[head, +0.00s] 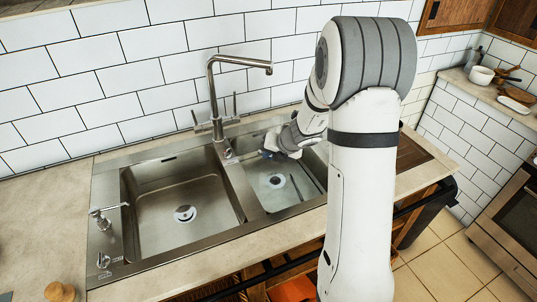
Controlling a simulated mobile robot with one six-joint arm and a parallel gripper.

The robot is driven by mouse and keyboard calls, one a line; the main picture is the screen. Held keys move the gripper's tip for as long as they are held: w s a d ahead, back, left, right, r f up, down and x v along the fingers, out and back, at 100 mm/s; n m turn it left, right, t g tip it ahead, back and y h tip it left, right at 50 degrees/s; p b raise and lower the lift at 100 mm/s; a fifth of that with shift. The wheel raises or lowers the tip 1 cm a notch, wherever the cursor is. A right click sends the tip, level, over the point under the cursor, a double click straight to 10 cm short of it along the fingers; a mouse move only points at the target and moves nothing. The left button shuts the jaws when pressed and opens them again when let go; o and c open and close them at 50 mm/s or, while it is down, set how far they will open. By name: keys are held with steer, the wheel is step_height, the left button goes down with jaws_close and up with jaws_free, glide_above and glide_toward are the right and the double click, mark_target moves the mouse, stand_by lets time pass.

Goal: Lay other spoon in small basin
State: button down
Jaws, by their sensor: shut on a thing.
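The small basin (284,200) is the right-hand, narrower steel basin of the sink, with a round drain in its floor. My gripper (268,154) is over the back part of this basin, pointing left. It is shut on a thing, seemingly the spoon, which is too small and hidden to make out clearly. A thin dark, long shape (296,187) shows at the right side of the small basin. It may be a spoon, but I cannot tell whether it lies in the basin. My arm hides the basin's right back corner.
The large basin (165,222) on the left looks empty. A tall faucet (213,95) stands behind the divider, close to my gripper. A soap dispenser (104,222) is at the left rim. A white bowl (481,75) and wooden utensils are on the far right counter.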

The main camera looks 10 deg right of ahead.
step_height(320, 180, down, 19)
steer(key=b, duration=1.7)
steer(key=c, duration=1.5)
jaws_free()
steer(key=shift+o, duration=0.2)
steer(key=p+v, duration=0.2)
steer(key=v, duration=0.5)
steer(key=shift+s+d+r+p, duration=0.15)
steer(key=shift+s+r+p, duration=0.1)
steer(key=shift+r+p, duration=0.05)
